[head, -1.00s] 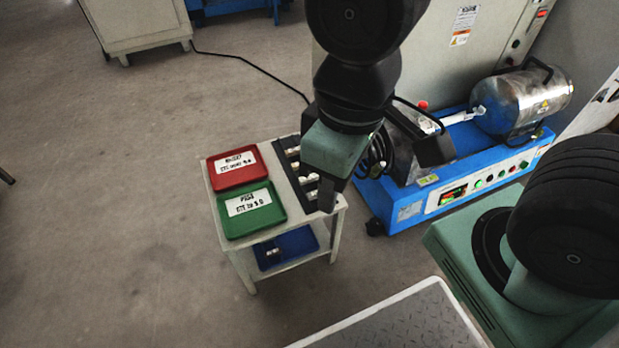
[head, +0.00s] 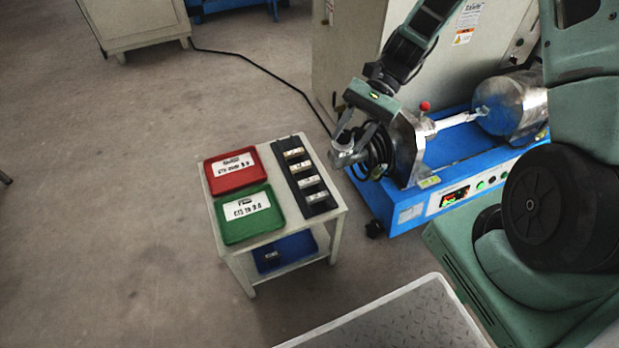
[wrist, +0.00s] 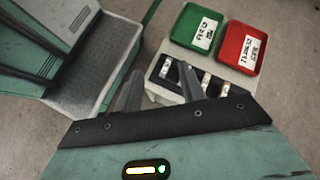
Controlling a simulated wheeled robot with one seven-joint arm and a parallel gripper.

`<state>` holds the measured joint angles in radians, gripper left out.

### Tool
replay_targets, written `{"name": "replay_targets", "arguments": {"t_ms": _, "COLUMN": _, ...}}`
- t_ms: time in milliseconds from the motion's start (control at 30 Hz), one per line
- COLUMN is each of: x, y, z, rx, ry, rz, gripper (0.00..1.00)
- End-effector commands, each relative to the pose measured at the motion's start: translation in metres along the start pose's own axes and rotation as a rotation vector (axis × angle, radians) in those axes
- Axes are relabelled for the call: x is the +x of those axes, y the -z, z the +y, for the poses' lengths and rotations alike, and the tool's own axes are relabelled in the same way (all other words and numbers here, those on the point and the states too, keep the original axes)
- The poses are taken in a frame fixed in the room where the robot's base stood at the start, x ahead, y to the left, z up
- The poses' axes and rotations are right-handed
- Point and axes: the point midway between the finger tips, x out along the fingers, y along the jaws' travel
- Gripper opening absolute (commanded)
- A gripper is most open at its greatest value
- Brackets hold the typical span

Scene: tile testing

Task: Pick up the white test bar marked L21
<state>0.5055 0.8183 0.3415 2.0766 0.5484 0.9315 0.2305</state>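Several small pale test bars (head: 308,181) lie in a row across a black rack (head: 285,172) on the right part of a small white table. Their markings are too small to read, so I cannot tell which is L21. My gripper (head: 350,137) is above and to the right of the rack in the head view, pointing down and empty. In the wrist view its two fingers (wrist: 160,68) stand apart, and the right finger covers part of the rack. A pale bar (wrist: 166,66) shows between the fingers, well beyond their tips.
A red tray (head: 211,186) and a green tray (head: 222,235), both labelled, are on the table (head: 335,207) left of the rack. A blue bin (head: 300,246) is on the lower shelf. A blue-based machine (head: 405,214) stands close on the right. Floor at left is clear.

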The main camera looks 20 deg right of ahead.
Motion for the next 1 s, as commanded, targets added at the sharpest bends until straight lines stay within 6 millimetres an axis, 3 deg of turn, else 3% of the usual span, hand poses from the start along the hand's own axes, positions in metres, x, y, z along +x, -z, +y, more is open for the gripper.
{"name": "replay_targets", "arguments": {"t_ms": 33, "x": -0.005, "y": 0.025, "z": 0.009, "rx": 0.096, "ry": 0.077, "rz": -0.047, "gripper": 0.4}}
{"name": "replay_targets", "arguments": {"t_ms": 100, "x": -0.011, "y": 0.051, "z": 0.018, "rx": 0.205, "ry": 0.169, "rz": -0.102, "gripper": 0.4}}
{"name": "replay_targets", "arguments": {"t_ms": 200, "x": -0.017, "y": 0.08, "z": 0.031, "rx": 0.326, "ry": 0.279, "rz": -0.17, "gripper": 0.4}}
{"name": "replay_targets", "arguments": {"t_ms": 333, "x": -0.022, "y": 0.104, "z": 0.043, "rx": 0.419, "ry": 0.37, "rz": -0.228, "gripper": 0.4}}
{"name": "replay_targets", "arguments": {"t_ms": 567, "x": -0.008, "y": 0.111, "z": 0.042, "rx": 0.454, "ry": 0.405, "rz": -0.253, "gripper": 0.4}}
{"name": "replay_targets", "arguments": {"t_ms": 1000, "x": 0.071, "y": 0.099, "z": 0.005, "rx": 0.453, "ry": 0.402, "rz": -0.251, "gripper": 0.4}}
